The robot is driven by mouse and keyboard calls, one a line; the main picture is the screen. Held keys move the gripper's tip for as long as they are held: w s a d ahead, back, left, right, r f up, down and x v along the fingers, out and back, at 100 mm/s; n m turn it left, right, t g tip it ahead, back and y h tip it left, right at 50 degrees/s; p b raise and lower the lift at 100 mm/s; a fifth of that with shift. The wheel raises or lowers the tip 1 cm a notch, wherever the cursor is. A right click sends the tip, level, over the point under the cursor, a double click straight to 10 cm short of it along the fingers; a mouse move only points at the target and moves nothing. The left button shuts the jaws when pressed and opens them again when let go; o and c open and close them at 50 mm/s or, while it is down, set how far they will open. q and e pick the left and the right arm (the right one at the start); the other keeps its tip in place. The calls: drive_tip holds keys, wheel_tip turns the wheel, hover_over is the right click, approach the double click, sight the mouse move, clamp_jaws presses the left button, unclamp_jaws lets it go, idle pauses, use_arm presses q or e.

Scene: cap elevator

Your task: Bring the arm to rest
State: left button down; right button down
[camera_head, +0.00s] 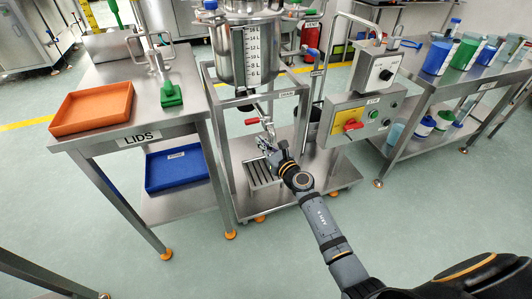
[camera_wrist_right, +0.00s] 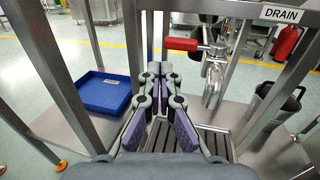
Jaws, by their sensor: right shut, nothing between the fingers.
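My right gripper (camera_head: 266,142) reaches out from the lower right in the head view, in front of the steel vessel's frame. In the right wrist view the same gripper (camera_wrist_right: 160,72) has its fingertips together, with nothing between them. It is beside and left of the drain outlet with the red-handled valve (camera_wrist_right: 182,44), apart from it in that view. The slatted grate (camera_wrist_right: 215,140) lies below the fingers. My left gripper is not in either view.
The steel vessel (camera_head: 247,30) stands above the frame, with a control box (camera_head: 350,121) to the right. The lids table holds an orange tray (camera_head: 92,108); a blue tray (camera_head: 179,168) sits on its lower shelf. A dark bin (camera_wrist_right: 268,108) stands right of the outlet. Open floor lies in front.

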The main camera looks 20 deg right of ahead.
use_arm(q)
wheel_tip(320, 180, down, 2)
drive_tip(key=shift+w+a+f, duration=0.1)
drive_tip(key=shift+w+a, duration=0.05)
use_arm(e)
drive_tip(key=v, duration=0.4)
drive_tip(key=shift+s+a+f, duration=0.25)
drive_tip(key=shift+s+a, duration=0.05)
drive_tip(key=shift+s, duration=0.15)
